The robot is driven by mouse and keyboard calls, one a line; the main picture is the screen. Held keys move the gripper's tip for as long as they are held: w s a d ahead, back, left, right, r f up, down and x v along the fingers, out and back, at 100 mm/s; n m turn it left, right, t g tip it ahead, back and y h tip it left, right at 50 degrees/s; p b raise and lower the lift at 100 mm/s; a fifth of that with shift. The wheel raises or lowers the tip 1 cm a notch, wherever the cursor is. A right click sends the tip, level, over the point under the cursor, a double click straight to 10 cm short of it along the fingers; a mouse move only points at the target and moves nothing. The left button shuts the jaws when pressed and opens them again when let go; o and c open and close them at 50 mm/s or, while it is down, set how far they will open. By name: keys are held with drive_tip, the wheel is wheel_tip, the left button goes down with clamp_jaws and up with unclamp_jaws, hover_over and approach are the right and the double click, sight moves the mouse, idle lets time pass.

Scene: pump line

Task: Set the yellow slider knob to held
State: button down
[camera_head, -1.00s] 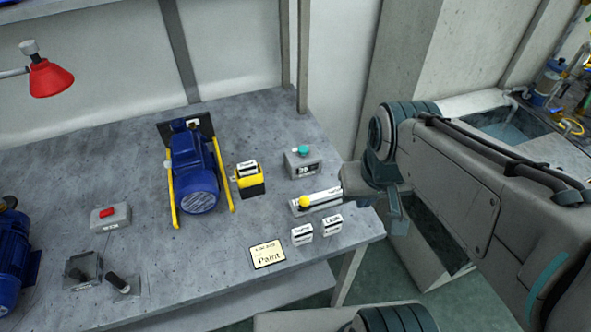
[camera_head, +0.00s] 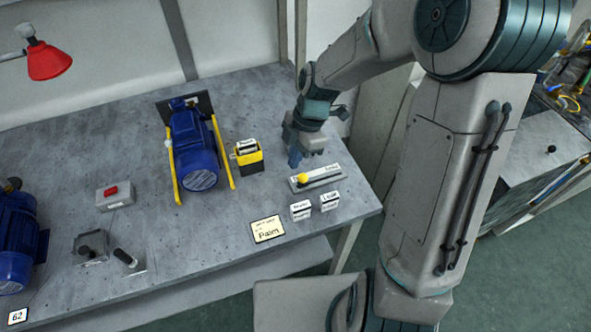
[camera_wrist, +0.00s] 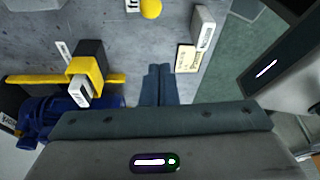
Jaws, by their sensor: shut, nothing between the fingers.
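The yellow slider knob (camera_head: 303,178) sits at the left end of the slot in a pale slider plate (camera_head: 328,176) near the right end of the workbench. A label lies along the plate's far side; its writing is too small to read. In the wrist view the knob (camera_wrist: 151,8) shows at the top edge, beyond the fingertips. My gripper (camera_head: 294,163) points down just behind the knob, apart from it. Its two fingers (camera_wrist: 160,70) are together in the wrist view, with nothing between them.
A blue pump (camera_head: 196,150) with yellow rails and a yellow-black box (camera_head: 248,156) stand left of my gripper. Two small label blocks (camera_head: 301,210) and a paper card (camera_head: 267,229) lie in front of the slider. A red-button box (camera_head: 115,196) and two levers are farther left.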

sight(303, 180)
drive_tip(key=shift+w+a+f+n, duration=0.15)
drive_tip(key=shift+a+f+n, duration=0.05)
drive_tip(key=shift+a+n, duration=0.1)
drive_tip(key=shift+f, duration=0.1)
drive_tip(key=x, duration=0.9)
drive_tip(key=shift+a+f+p, duration=0.15)
drive_tip(key=shift+f+p, duration=0.1)
drive_tip(key=shift+p, duration=0.15)
drive_tip(key=d, duration=0.1)
drive_tip(key=d+p, duration=0.1)
drive_tip(key=w, duration=0.1)
drive_tip(key=shift+d+r, duration=0.3)
drive_tip(key=shift+d, duration=0.1)
drive_tip(key=shift+w+d+p, duration=0.3)
drive_tip(key=shift+d, duration=0.05)
